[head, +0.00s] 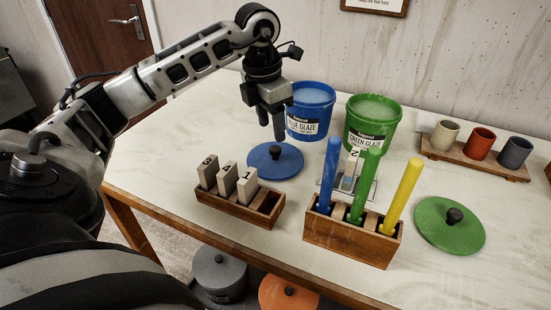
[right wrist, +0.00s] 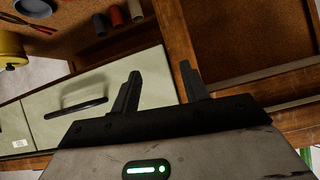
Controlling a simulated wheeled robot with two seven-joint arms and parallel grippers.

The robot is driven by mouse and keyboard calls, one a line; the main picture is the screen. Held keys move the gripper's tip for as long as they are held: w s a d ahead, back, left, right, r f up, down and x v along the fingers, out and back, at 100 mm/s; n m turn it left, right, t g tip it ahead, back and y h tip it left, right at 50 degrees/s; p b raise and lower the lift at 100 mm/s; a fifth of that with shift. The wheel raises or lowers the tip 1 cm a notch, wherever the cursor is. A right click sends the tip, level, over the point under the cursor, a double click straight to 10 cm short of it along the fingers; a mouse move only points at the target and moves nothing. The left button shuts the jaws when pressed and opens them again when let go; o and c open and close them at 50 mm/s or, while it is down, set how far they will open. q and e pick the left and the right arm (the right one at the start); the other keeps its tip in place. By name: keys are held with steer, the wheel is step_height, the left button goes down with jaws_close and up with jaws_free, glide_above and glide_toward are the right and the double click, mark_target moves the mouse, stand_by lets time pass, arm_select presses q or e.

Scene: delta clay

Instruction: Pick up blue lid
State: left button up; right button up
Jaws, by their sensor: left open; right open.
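The blue lid (head: 268,162), a round disc with a dark knob (head: 275,152), lies flat on the table in front of the blue glaze bucket. My left gripper (head: 271,138) points down just above the lid, its fingers near the knob. It is open, and nothing shows between its fingers. In the head view I cannot tell exactly how far the fingertips are from the knob. My right gripper (right wrist: 158,85) shows in the right wrist view, open and empty, away from the lid.
Behind the lid stand the blue bucket (head: 311,112) and green bucket (head: 372,124). In front are a wooden rack of numbered blocks (head: 239,206) and a wooden holder with coloured sticks (head: 352,241). A green lid (head: 435,232) and a cup tray (head: 454,158) are at right.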

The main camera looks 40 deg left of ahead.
mark_target(276, 148)
arm_select(q)
steer(key=f, duration=0.5)
steer(key=shift+w+d+f, duration=0.2)
steer(key=shift+d+f, duration=0.1)
steer(key=shift+d, duration=0.05)
steer(key=shift+c, duration=0.3)
steer(key=c, duration=1)
